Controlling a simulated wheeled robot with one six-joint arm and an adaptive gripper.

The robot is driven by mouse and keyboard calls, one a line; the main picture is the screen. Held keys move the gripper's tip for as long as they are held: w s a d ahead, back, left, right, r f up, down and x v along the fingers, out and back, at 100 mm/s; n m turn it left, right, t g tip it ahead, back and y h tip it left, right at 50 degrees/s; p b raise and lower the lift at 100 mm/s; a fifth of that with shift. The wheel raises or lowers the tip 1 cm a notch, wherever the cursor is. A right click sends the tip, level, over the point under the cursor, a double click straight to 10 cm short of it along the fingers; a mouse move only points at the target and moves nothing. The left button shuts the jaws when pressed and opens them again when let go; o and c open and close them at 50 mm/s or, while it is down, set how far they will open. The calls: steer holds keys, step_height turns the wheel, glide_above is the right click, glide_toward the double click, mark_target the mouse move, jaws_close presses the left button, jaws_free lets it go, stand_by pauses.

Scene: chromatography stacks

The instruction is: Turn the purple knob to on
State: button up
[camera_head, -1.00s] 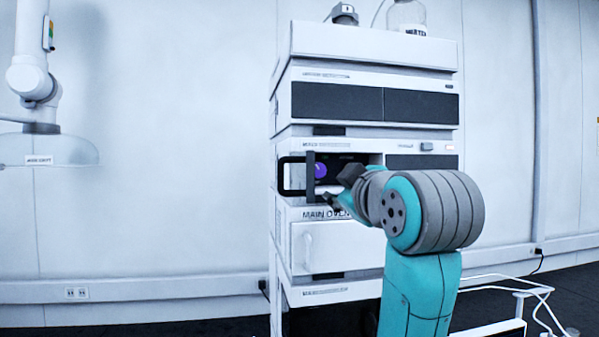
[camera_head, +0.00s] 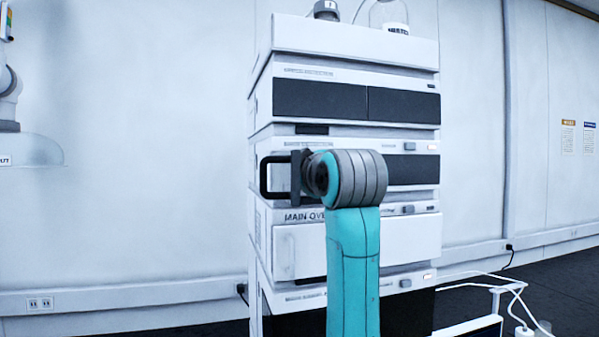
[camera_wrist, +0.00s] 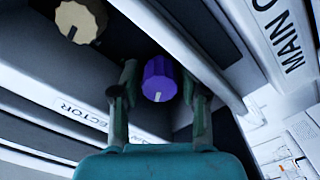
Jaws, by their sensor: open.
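The purple knob (camera_wrist: 159,80) shows in the wrist view, with a white pointer mark on its face, in a dark recess of the stack. My gripper (camera_wrist: 160,98) is open, with one finger on each side of the knob. The knob lies between the fingertips, with a narrow gap at either side; I cannot tell whether it is touched. In the head view my arm hides the knob, and the fingers cannot be made out there.
A beige knob (camera_wrist: 80,20) sits further up the same recess. The panel marked MAIN OVEN (camera_head: 300,217) lies just below. A bottle (camera_head: 390,14) stands on top of the stack.

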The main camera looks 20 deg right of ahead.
steer(key=shift+w, duration=0.3)
jaws_close()
steer(key=m, duration=0.5)
steer(key=shift+m, duration=0.4)
steer(key=m, duration=0.6)
stand_by(0.5)
